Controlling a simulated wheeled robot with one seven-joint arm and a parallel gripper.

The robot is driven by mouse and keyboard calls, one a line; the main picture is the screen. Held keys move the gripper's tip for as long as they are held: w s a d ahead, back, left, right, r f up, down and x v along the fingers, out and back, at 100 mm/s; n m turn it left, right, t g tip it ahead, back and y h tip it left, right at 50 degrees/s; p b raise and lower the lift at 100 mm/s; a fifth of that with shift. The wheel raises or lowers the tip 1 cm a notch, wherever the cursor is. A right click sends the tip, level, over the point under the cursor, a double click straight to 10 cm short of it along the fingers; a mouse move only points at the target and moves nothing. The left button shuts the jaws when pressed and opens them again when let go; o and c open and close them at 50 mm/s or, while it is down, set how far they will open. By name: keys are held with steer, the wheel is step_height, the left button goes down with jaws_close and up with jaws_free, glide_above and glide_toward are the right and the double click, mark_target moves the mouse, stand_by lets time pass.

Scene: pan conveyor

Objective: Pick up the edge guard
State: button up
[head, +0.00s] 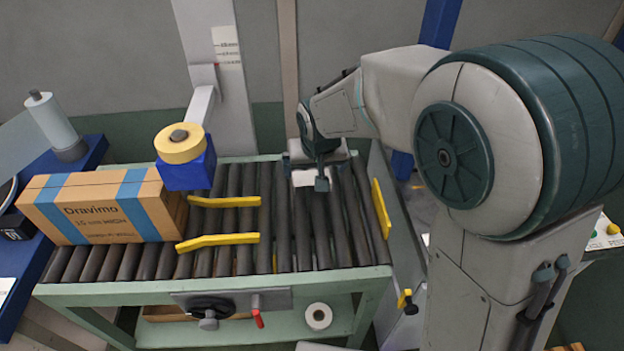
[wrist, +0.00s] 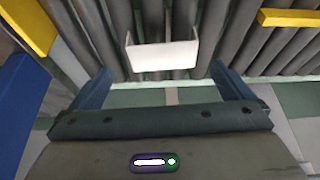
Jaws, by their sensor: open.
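The edge guard is a white, shallow channel-shaped piece lying on the dark conveyor rollers. In the wrist view the edge guard (wrist: 162,57) sits just ahead of my fingertips, roughly centred between them, with a short flange at each end. In the head view only part of the edge guard (head: 304,178) shows, beside and under my gripper (head: 318,178). In the wrist view my gripper (wrist: 161,76) has its two dark fingers spread wide with nothing between them. I cannot tell the exact height gap to the guard.
A cardboard box (head: 95,210) with blue bands rests on the left of the roller conveyor (head: 225,262). Yellow guide rails (head: 218,240) stand over the rollers, and a yellow stop (head: 381,208) stands at the right end. A tape head (head: 186,165) overhangs the rollers.

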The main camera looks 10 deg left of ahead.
mark_target(312, 177)
steer(key=shift+a+b+x, duration=0.15)
steer(key=shift+x, duration=1.5)
steer(key=shift+a+b+x, duration=0.1)
steer(key=shift+b+x, duration=0.05)
steer(key=shift+x, duration=1.5)
steer(key=shift+w, duration=0.1)
steer(key=c, duration=0.9)
